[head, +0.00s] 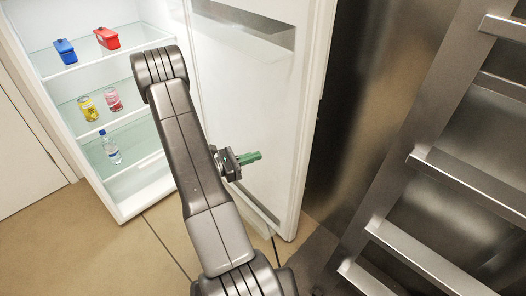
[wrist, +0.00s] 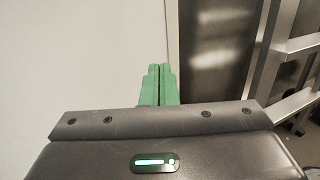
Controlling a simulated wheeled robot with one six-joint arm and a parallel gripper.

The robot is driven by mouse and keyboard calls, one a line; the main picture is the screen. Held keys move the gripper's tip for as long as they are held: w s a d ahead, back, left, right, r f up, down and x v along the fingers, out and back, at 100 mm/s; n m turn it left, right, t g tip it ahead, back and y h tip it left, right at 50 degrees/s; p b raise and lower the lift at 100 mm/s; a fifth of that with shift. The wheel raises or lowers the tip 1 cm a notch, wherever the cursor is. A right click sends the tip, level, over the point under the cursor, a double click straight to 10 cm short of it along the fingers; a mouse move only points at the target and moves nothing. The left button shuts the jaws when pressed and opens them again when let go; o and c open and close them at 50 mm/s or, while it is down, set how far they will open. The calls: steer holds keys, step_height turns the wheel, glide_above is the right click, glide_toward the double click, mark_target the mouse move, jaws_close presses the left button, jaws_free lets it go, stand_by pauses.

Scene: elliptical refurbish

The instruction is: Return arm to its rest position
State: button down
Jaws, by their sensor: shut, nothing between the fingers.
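My gripper (head: 257,156) shows in the head view with green fingers pointing right, in front of the inner face of the open fridge door (head: 262,105). In the wrist view my gripper (wrist: 158,70) has its two green fingers side by side and closed, with nothing between them. My arm reaches up from the bottom of the head view and bends near the fridge. I cannot tell the exact gap between the gripper and the door.
The open fridge holds a blue container (head: 65,51), a red container (head: 107,38), a yellow can (head: 88,108), a pink can (head: 113,99) and a water bottle (head: 110,147) on glass shelves. A metal rack (head: 440,165) stands at the right. Bare floor (head: 60,245) lies at lower left.

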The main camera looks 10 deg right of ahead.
steer(key=shift+s+a, duration=0.45)
steer(key=shift+a, duration=0.3)
steer(key=shift+s+a, duration=0.5)
steer(key=shift+a, duration=0.2)
steer(key=shift+s+a, duration=0.45)
steer(key=shift+a, duration=0.3)
steer(key=shift+w+d, duration=0.1)
glide_toward(288, 140)
steer(key=x, duration=0.4)
